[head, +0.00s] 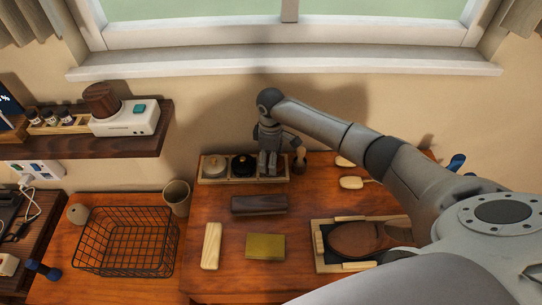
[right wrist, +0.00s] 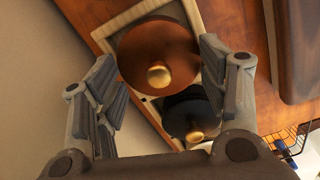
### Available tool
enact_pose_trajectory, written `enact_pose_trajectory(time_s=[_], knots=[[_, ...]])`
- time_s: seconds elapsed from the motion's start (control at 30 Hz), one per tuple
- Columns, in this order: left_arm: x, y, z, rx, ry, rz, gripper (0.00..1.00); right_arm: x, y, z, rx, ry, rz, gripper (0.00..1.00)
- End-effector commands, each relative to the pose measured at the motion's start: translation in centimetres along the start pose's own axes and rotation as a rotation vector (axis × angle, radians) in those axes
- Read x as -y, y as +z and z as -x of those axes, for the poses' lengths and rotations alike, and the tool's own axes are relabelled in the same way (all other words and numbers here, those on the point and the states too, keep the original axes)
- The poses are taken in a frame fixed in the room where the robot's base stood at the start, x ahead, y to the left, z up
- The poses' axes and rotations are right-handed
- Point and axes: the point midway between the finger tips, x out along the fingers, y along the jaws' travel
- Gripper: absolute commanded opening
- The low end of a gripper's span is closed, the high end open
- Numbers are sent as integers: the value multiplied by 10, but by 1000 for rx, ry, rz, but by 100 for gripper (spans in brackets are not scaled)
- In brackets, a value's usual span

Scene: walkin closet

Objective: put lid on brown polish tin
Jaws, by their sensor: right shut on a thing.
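My right gripper (head: 270,172) points down over the right end of a light wooden tray (head: 228,181) on the desk. In the right wrist view its fingers (right wrist: 160,82) are shut on a round brown lid (right wrist: 150,45) with a gold knob. The brown polish tin is hidden under the lid and gripper, so I cannot tell whether the lid touches it. A black-lidded tin (head: 243,167) stands beside it in the tray and also shows in the right wrist view (right wrist: 190,112). A grey-lidded tin (head: 214,167) is at the tray's left end. My left gripper is not in view.
A small brush (head: 299,160) stands close right of the gripper. In front lie a dark block (head: 259,204), a pale wooden block (head: 211,245) and an olive pad (head: 265,247). A cup (head: 177,197) and wire basket (head: 125,213) are left. The window sill (head: 285,62) is behind.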

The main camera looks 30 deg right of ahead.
Motion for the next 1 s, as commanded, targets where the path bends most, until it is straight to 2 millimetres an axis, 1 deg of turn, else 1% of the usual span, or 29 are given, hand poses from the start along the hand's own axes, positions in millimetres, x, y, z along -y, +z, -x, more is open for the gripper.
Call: enact_pose_trajectory(time_s=[0.37,0.77,1.0], knots=[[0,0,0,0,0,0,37,0,0,0,-1,0,0,54],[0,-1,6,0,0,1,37,0,-1,0,-1,0,1,54],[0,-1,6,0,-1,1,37,0,-1,-1,-1,1,1,54]])
